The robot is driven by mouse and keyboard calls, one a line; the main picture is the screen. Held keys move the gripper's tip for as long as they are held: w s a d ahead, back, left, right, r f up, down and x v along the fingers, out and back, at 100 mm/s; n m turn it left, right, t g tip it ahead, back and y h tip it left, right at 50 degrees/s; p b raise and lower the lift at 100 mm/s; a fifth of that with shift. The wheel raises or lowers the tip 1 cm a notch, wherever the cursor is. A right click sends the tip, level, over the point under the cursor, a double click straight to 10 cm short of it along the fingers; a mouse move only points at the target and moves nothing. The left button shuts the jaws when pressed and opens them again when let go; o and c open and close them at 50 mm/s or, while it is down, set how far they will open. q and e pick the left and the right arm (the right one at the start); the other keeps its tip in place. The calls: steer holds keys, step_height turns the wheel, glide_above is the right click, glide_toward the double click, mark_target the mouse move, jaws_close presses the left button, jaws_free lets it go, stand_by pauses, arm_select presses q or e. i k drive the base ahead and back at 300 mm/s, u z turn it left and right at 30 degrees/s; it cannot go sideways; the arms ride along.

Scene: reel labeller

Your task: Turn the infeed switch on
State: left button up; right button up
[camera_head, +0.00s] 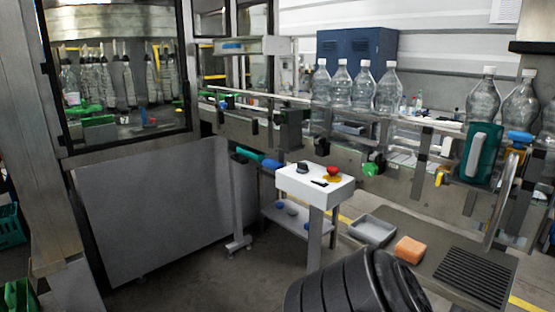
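A white control box (315,186) stands on a post in the middle of the view, in front of the conveyor. On its top are a dark raised knob or switch (303,168) at the back left, a small flat black part (319,183) nearer the front, and a red button (333,171) on a yellow base at the right. I cannot read any label, so I cannot tell which dark part is the infeed switch or how it is set. Neither of my grippers is in view.
A conveyor (410,122) carrying large clear bottles (364,86) runs behind the box. A glass-fronted machine (130,85) is at left. A black ribbed object (340,287) stands at bottom centre. A grey tray (372,231) and orange block (409,249) lie right.

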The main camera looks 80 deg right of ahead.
mark_target(302, 168)
steer(key=z, duration=0.05)
steer(key=i, duration=1.7)
steer(key=z, duration=3.6)
